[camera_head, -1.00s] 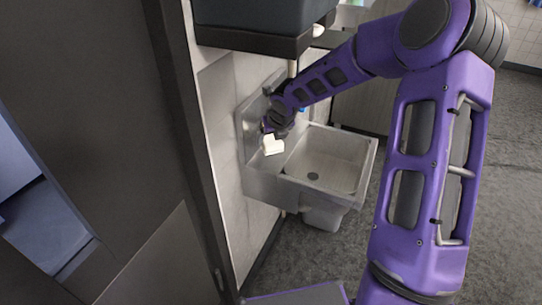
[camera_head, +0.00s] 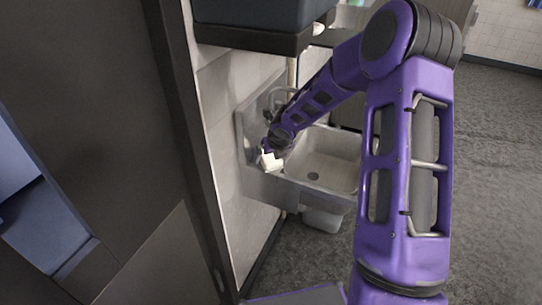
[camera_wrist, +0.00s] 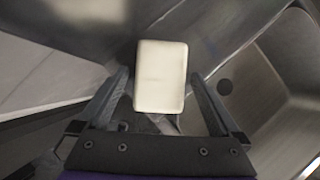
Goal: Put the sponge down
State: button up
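The sponge (camera_head: 271,161) is a small cream-white block at the left side of the metal sink (camera_head: 345,190). In the wrist view the sponge (camera_wrist: 160,78) lies between the tips of my two fingers. My gripper (camera_wrist: 158,82) is open, with a narrow gap between the left finger and the sponge; the right finger is very close to its edge. In the head view my gripper (camera_head: 269,150) is right at the sponge, over the sink's left ledge. The sponge's underside is hidden, so I cannot tell for certain whether it rests on the ledge.
The sink basin with a dark drain (camera_head: 313,176) is to the right of the sponge. A pale wall (camera_head: 225,130) stands close on the left, behind a dark cabinet edge. A dark shelf (camera_head: 250,38) hangs above. Grey floor (camera_head: 490,190) is open at the right.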

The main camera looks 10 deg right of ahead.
jog(key=a+v, duration=0.1)
jog(key=v, duration=1.1)
jog(key=shift+d+p, duration=0.35)
jog(key=shift+d, duration=0.1)
